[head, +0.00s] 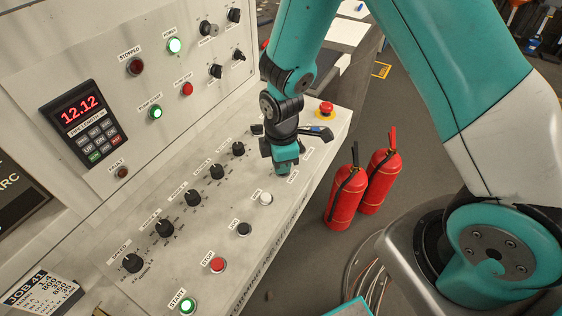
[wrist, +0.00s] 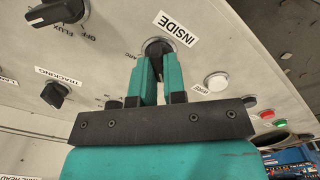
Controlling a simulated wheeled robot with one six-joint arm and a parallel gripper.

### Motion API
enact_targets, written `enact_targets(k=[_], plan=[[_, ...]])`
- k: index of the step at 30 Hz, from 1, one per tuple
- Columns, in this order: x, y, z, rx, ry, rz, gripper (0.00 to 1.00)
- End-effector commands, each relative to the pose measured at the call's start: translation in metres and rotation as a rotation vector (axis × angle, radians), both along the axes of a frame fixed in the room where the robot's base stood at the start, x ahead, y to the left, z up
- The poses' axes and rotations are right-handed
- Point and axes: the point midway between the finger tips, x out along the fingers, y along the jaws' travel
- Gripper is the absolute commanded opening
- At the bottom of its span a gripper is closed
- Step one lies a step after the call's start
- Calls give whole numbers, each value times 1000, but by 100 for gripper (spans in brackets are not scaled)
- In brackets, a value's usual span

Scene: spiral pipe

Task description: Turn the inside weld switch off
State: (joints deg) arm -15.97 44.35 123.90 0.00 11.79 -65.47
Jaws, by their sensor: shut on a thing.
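The inside weld switch (wrist: 157,46) is a black rotary knob on the pale panel, beside the label INSIDE (wrist: 176,28) in the wrist view. My gripper (wrist: 158,66) has its two teal fingers closed on this knob, one on each side. The fingers cover much of the knob, so I cannot tell which way it points. In the head view my gripper (head: 286,162) is down at the far end of the sloping console, and the switch is hidden behind it.
The console (head: 190,245) carries several black knobs, a white button (head: 265,199), a red stop button (head: 218,265) and a green start button (head: 188,305). A red emergency button (head: 326,108) is beyond my gripper. Two fire extinguishers (head: 346,192) stand on the floor to the right.

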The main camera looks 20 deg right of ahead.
Motion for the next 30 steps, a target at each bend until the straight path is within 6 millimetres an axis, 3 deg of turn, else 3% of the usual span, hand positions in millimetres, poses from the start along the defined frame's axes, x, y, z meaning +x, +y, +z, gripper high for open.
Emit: enact_targets(k=[13,14,16,17,26,30], plan=[[1,0,1,0,-4,9,0],[1,0,1,0,-4,9,18],[1,0,1,1,-3,9,35],[1,0,1,1,-3,9,37],[1,0,2,1,-2,8,37],[2,1,16,1,-5,8,37]])
